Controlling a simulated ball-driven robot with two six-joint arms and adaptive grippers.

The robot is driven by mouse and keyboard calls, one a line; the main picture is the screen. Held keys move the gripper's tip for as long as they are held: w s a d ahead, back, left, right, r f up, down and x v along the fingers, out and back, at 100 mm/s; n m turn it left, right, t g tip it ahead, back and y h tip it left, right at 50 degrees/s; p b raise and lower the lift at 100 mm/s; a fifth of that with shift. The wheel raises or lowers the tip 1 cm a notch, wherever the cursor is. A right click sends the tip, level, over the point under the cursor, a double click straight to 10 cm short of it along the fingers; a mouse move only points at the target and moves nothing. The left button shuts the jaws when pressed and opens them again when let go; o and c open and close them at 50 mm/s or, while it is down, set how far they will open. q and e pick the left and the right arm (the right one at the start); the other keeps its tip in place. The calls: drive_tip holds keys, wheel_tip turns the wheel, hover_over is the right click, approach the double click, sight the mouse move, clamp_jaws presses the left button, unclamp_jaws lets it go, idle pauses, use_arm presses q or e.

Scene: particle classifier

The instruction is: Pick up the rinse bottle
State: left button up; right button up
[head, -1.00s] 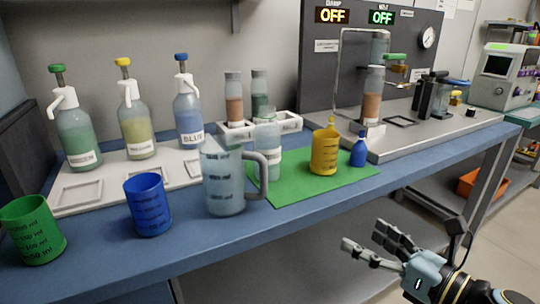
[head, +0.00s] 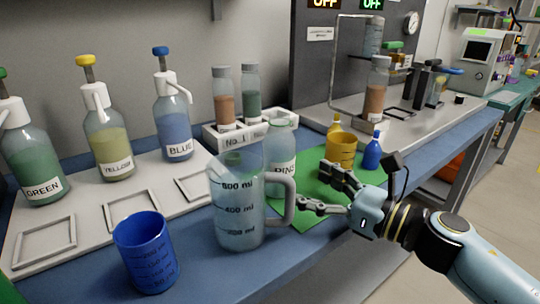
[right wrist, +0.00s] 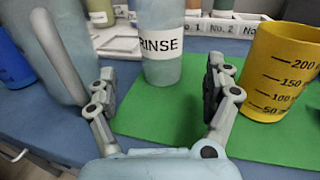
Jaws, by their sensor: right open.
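The rinse bottle (head: 281,136) is a pale, translucent bottle with a white label, standing upright on the green mat (head: 312,208). In the head view the clear measuring jug (head: 235,205) partly covers its lower left side. My right gripper (head: 314,186) is open and empty, to the lower right of the bottle with its fingers pointing toward it. In the right wrist view the rinse bottle (right wrist: 160,45) stands ahead, framed between the two spread fingers (right wrist: 160,85), with its RINSE label facing me. I cannot see the fingers touching it. My left gripper is not in view.
The jug's handle (right wrist: 57,55) is close to the left finger. A yellow beaker (right wrist: 280,75) stands to the right, with a small blue bottle (head: 373,152) beyond it. A rack of vials (head: 250,133) stands behind. A blue beaker (head: 146,252) is at the front left.

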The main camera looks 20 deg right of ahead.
sight(290, 175)
drive_tip(key=x, duration=0.3)
drive_tip(key=shift+w+a+r, duration=0.1)
drive_tip(key=shift+w+a, duration=0.05)
drive_tip(key=shift+w, duration=0.05)
drive_tip(key=p+x, duration=0.1)
drive_tip(key=x, duration=0.4)
drive_tip(key=shift+w+r, duration=0.1)
drive_tip(key=shift+w, duration=0.05)
drive_tip(key=c, duration=1.6)
